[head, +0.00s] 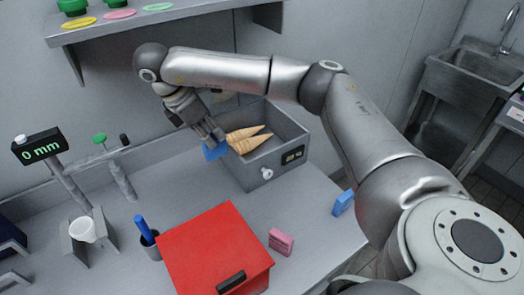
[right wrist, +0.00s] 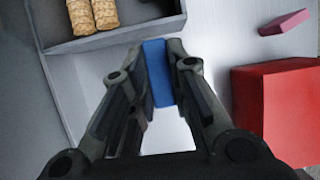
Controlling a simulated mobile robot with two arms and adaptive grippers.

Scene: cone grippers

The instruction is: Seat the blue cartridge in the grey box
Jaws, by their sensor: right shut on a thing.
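My right gripper (head: 212,140) is shut on a blue cartridge (head: 214,151), whose lower part sticks out below the fingers. The right wrist view shows the cartridge (right wrist: 156,72) between the two fingers (right wrist: 160,75). The grey box (head: 278,168) is open-topped, with a round white knob and a small dark panel on its front. The gripper is at the box's left side in the head view; whether the cartridge touches the wall I cannot tell. Two tan ribbed cones (head: 246,138) lie in the box. My left gripper is in neither view.
A second blue block (head: 343,203) lies right of the box. A red box (head: 215,252) and a pink block (head: 281,242) are in front. A cup with a blue stick (head: 145,229), a white cup (head: 83,230) and a "0 mm" display (head: 40,146) stand left. A shelf (head: 160,17) hangs behind.

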